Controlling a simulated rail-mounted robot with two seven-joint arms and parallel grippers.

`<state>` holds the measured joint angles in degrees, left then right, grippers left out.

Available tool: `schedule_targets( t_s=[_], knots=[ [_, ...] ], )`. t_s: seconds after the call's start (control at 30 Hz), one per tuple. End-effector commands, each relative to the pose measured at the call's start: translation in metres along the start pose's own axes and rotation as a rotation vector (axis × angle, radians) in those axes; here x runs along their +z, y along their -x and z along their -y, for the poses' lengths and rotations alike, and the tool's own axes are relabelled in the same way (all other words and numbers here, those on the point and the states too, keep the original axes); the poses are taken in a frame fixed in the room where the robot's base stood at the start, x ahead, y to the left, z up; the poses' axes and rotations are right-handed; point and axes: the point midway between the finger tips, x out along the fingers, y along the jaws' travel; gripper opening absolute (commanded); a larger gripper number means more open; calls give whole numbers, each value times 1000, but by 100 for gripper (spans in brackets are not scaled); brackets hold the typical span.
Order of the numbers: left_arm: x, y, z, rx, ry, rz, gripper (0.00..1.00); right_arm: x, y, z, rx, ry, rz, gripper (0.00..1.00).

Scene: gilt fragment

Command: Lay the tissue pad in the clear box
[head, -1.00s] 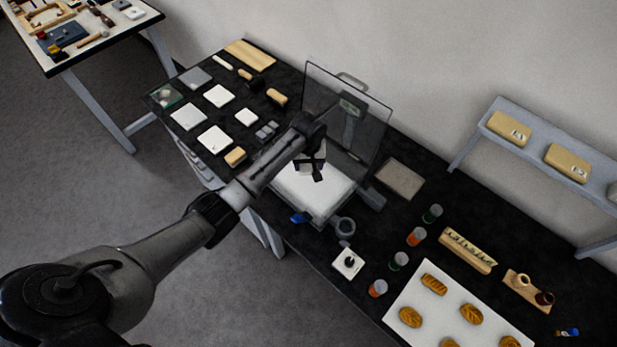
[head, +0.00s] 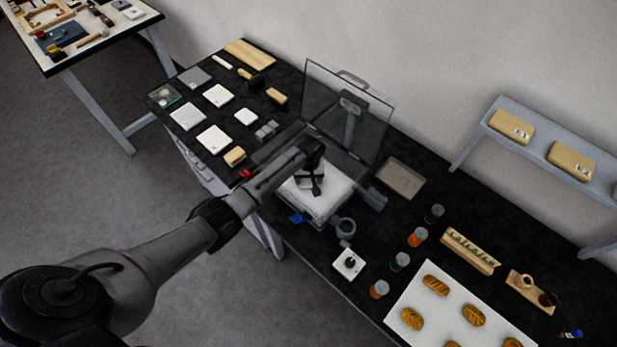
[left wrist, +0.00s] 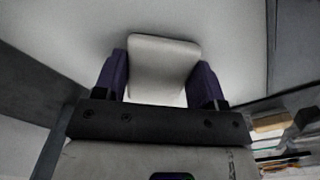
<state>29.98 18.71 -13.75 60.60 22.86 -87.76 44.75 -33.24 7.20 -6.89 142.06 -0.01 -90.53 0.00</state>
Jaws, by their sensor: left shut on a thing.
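My left gripper (head: 311,187) is shut on a pale, flat pad, which I take to be the tissue pad (left wrist: 163,66). The pad shows between the two fingers in the left wrist view; in the head view the gripper and arm largely hide it. The gripper hangs over the white floor (head: 328,204) of a case with a raised clear panel (head: 375,118), which looks like the clear box. I cannot tell whether the pad touches the white floor. My right gripper is not in view.
The clear panel stands upright behind the gripper. Jars and a white bread board (head: 425,318) stand right.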

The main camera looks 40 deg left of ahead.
Motion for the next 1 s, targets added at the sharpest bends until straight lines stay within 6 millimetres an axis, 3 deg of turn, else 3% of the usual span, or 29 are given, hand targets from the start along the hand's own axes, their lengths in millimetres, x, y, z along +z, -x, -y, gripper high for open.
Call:
schedule_targets(
  t_s=[0.23,0.27,0.53,0.83,1.0],
  knots=[
    [0,-4,0,0,1,1,43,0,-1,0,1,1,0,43],
    [0,-5,0,0,1,0,65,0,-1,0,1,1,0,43],
    [0,-4,0,0,1,0,90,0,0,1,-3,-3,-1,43],
    [0,0,0,0,1,-1,90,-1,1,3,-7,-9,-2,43],
    [-1,23,0,2,1,-2,90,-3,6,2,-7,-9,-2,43]
  ],
)
